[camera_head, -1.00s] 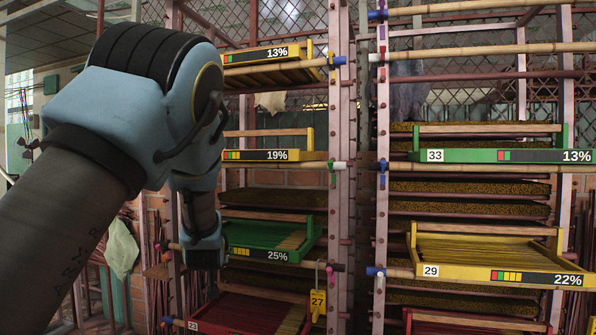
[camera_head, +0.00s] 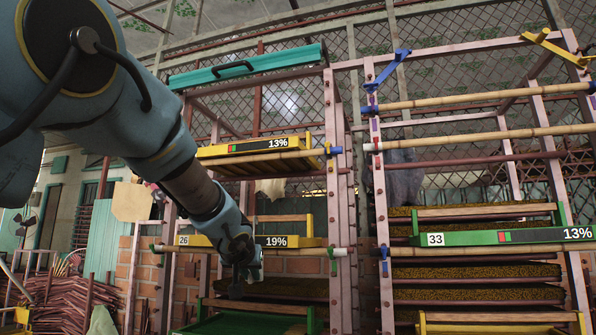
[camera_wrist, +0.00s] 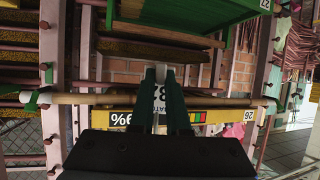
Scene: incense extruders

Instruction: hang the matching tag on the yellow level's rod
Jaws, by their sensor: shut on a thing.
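My gripper (camera_wrist: 160,72) is shut on a white tag (camera_wrist: 160,92) that shows partly between the dark green fingers; its digits look inverted and are partly covered. In the head view my gripper (camera_head: 240,283) hangs in front of the left rack, its fingertips hard to make out. The yellow level (camera_head: 290,241), marked 26 and 19%, is just behind my wrist; it also shows inverted in the wrist view (camera_wrist: 105,115). A bamboo rod (camera_head: 300,252) runs along its front and crosses behind my fingers in the wrist view (camera_wrist: 85,99). Contact between tag and rod cannot be told.
Another yellow level (camera_head: 270,146) marked 13% sits above. A green level (camera_head: 250,325) lies below. The right rack holds a green level (camera_head: 500,237) marked 33 and a yellow one (camera_head: 500,328) beneath. Pink rack posts (camera_head: 335,200) stand close to the right of my arm.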

